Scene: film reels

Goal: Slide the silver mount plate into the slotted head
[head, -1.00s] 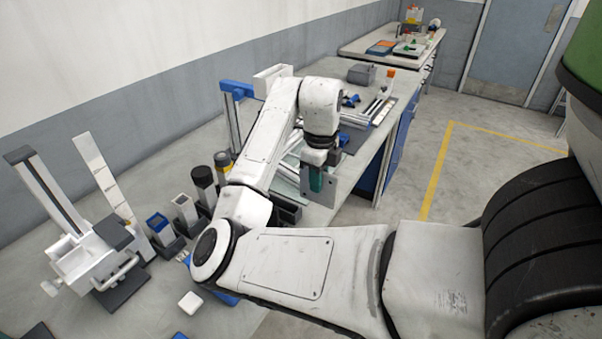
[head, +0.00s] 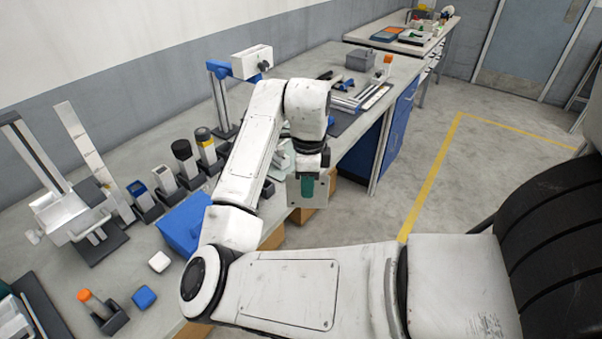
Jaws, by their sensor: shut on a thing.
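My gripper (head: 308,174) hangs from the wrist near the picture's middle, pointing down. It is shut on a flat silver-grey plate (head: 321,194), which looks like the mount plate. The plate hangs upright beyond the bench's front edge, over the floor; a teal piece covers its middle. A white block-shaped head (head: 250,62) with a dark knob sits on a blue stand at the back of the bench, farther away and apart from the plate. It may be the slotted head; no slot shows clearly.
A white stand with a column (head: 80,215) is at left. Several small holders (head: 163,180) line the bench beside my arm. Free floor (head: 400,140) lies right of the bench.

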